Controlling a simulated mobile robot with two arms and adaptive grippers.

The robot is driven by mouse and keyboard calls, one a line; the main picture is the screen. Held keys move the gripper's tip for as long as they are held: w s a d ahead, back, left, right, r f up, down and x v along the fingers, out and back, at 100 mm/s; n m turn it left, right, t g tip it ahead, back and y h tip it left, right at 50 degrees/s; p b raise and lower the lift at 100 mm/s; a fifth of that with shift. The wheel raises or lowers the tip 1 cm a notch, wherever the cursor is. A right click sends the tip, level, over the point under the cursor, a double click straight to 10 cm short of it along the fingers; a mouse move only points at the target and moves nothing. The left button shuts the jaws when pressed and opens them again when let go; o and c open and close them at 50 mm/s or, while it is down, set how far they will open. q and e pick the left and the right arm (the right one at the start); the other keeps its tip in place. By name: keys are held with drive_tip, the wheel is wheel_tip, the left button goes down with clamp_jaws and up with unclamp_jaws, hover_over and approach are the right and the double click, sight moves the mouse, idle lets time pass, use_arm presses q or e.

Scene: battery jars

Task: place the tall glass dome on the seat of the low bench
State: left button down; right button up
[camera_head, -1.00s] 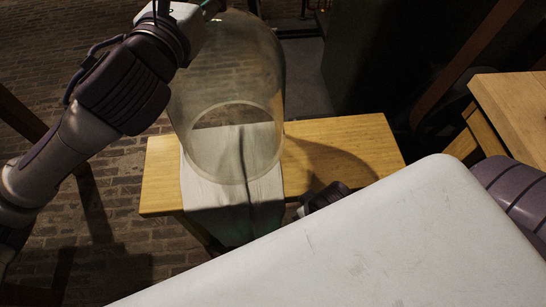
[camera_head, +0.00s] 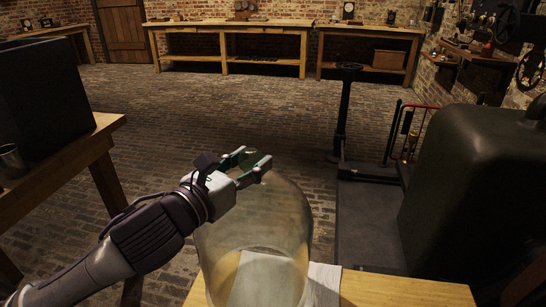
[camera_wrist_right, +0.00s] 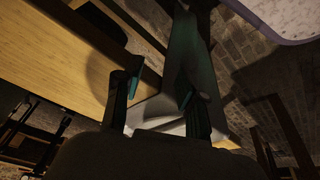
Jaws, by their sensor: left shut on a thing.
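The tall glass dome (camera_head: 262,222) is clear and stands upright over the low bench (camera_head: 405,291) at the bottom of the head view. My left gripper (camera_head: 250,165) is shut on the dome at its top. I cannot tell whether the dome's rim touches the bench or hangs just above it. A pale cloth (camera_head: 323,284) lies on the bench seat, partly behind the dome. In the right wrist view the bench's wooden seat (camera_wrist_right: 45,55) fills the upper left. My right gripper (camera_wrist_right: 160,92) is open near the bench edge and the hanging cloth.
A dark box (camera_head: 40,95) and a metal cup (camera_head: 12,160) stand on a wooden table (camera_head: 60,180) at the left. A large dark rounded object (camera_head: 475,180) stands at the right, near a dark post (camera_head: 344,115). Workbenches (camera_head: 228,45) line the far wall.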

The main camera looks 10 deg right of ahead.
use_arm(q)
drive_tip(key=shift+w+a+r, duration=0.1)
drive_tip(key=shift+a, duration=0.45)
drive_tip(key=shift+f+b, duration=0.3)
drive_tip(key=shift+f, duration=0.75)
drive_tip(key=shift+f+b, duration=0.55)
drive_tip(key=shift+f, duration=0.45)
use_arm(e)
drive_tip(key=w+t, duration=0.1)
drive_tip(key=w, duration=0.1)
drive_tip(key=w+a+t, duration=0.1)
drive_tip(key=w, duration=0.1)
drive_tip(key=shift+w+a+t+y, duration=0.2)
drive_tip(key=shift+w+t+y, duration=0.1)
drive_tip(key=shift+w, duration=0.1)
use_arm(q)
drive_tip(key=shift+f, duration=0.3)
use_arm(e)
drive_tip(key=shift+w+r, duration=0.1)
drive_tip(key=shift+r, duration=0.05)
